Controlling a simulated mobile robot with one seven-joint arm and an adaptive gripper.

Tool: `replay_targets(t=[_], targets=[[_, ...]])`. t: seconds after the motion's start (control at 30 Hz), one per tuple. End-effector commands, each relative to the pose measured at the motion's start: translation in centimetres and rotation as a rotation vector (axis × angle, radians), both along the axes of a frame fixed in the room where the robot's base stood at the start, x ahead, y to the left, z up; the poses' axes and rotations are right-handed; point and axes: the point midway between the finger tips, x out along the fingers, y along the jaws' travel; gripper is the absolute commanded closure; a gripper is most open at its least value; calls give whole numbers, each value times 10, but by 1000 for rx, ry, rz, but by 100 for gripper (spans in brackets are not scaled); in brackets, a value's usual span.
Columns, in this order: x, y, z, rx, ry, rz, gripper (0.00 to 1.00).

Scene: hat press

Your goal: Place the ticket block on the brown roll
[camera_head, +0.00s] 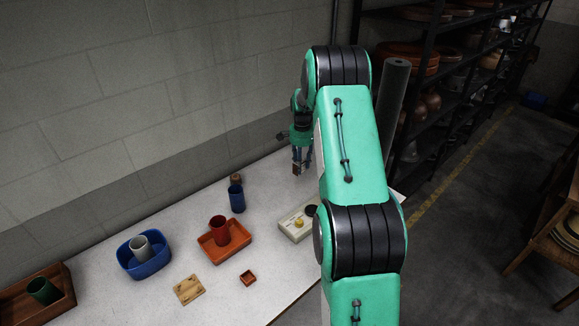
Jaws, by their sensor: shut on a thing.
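My gripper (299,160) points down above the far part of the white table, left of my arm's upper link. It is shut on a small brown block (297,169), which I take to be the ticket block; it is tiny and dark here. The block appears to be held above the table. A small brown cylinder (236,179), likely the brown roll, stands behind the blue cup, to the left of my gripper and apart from it. Its lower part is hidden by the cup.
On the white table (190,230) are a blue cup (237,199), an orange tray (213,249) with a red cup, a blue tub (144,269) with a grey cup, a cream box (297,224), a wooden plate (189,290) and a small red box (248,278). A wall runs behind.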

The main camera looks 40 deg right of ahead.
Motion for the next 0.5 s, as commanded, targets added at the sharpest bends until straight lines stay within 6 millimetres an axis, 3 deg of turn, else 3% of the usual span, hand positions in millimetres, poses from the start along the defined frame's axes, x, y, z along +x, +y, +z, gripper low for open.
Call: replay_targets(t=[0.27,0.5], targets=[[7,20,3,1,0,58,91],[18,68,8,2,0,195,91]])
